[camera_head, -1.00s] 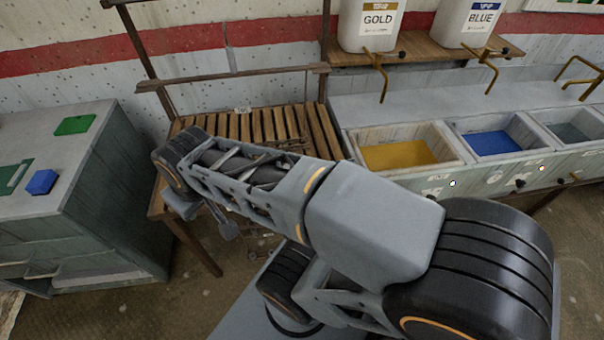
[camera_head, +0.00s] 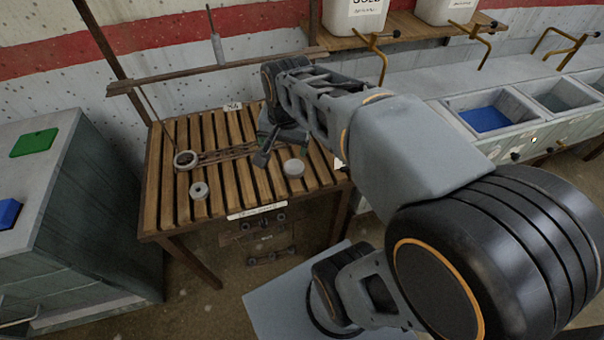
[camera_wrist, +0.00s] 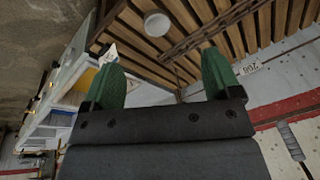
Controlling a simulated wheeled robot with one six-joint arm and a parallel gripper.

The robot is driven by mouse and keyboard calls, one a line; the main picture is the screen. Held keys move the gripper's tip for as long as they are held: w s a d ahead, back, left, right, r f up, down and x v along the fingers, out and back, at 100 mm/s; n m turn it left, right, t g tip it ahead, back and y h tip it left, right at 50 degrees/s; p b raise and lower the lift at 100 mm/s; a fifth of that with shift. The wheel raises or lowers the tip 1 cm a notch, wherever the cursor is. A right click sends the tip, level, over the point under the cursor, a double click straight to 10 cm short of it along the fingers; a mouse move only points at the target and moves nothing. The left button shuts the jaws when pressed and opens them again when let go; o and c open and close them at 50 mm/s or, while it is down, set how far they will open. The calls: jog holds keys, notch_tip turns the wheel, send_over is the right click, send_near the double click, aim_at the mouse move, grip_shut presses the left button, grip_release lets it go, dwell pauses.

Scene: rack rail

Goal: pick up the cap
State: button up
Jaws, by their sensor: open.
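A round white disc, which looks like the cap (camera_head: 294,168), lies flat on the slatted wooden table (camera_head: 222,137), near its right side. It also shows in the wrist view (camera_wrist: 157,23), beyond the fingertips and roughly centred between them. My gripper (camera_wrist: 162,70) is open, its two green fingers spread with nothing between them. In the head view, my gripper (camera_head: 268,146) is over the table, left of and behind the white disc, and apart from it. My arm partly hides the gripper there.
A small ring (camera_head: 199,190) and a larger round ring (camera_head: 187,160) sit on the table's left side. A long chain-like strip (camera_head: 230,152) runs across the slats. A wooden rail (camera_head: 215,73) stands behind. A grey cabinet (camera_head: 95,215) is left; a sink counter (camera_head: 455,85) is right.

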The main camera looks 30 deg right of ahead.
jog(key=shift+o, duration=1.3)
jog(key=w+d+f+m+g+b, duration=0.2)
jog(key=w+d+f+m+b, duration=0.4)
jog(key=w+f+m, duration=0.3)
jog(key=m, duration=0.4)
jog(key=shift+w+d+m+b, duration=0.15)
jog(key=shift+w+m+b, duration=0.15)
jog(key=shift+w, duration=0.1)
jog(key=m+b, duration=0.1)
send_over(292, 166)
jog(key=shift+g, duration=0.3)
notch_tip(292, 166, down, 8)
jog(key=shift+d+r, duration=0.1)
jog(key=shift+d, duration=0.05)
jog(key=shift+s+f+b, duration=0.1)
jog(key=shift+f+b, duration=0.45)
jog(key=shift+f, duration=2.75)
jog(key=c, duration=1)
jog(key=shift+o, duration=0.2)
jog(key=shift+r, duration=0.2)
